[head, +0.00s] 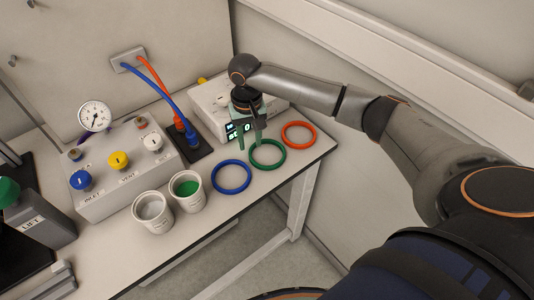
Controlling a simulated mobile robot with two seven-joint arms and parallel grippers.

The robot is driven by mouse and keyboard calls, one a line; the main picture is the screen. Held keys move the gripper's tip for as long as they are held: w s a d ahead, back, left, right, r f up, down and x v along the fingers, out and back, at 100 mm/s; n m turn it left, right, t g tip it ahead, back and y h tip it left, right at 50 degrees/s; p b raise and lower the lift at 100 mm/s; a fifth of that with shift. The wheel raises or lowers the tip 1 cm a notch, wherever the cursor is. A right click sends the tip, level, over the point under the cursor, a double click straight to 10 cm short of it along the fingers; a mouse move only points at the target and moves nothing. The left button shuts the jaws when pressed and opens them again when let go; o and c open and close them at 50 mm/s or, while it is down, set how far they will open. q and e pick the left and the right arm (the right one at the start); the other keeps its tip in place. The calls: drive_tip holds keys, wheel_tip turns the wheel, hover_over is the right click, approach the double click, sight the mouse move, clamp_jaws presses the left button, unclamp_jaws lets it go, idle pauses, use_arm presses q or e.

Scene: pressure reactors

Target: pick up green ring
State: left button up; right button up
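The green ring (267,166) lies flat near the front edge of the table, between a blue ring and an orange ring. My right gripper (250,145) points down over the far left part of the green ring. Its two fingers are apart with a gap between them, and I see nothing held. The fingertips are close to the ring's rim; I cannot tell whether they touch it. The fingers hide a little of the area behind them. My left gripper is not in view.
The blue ring (218,188) and orange ring (311,140) lie close on either side. Two white cups (154,214), one with green contents (190,204), stand left. A control box with gauge (120,170) and another white box (205,110) stand behind. The table's front edge is near.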

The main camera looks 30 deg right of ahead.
sight(250, 154)
wheel_tip(250, 154, down, 4)
drive_tip(key=shift+w+f, duration=0.1)
drive_tip(key=shift+f, duration=0.1)
drive_tip(key=shift+a, duration=0.1)
drive_tip(key=shift+c, duration=0.2)
clamp_jaws()
idle(0.3)
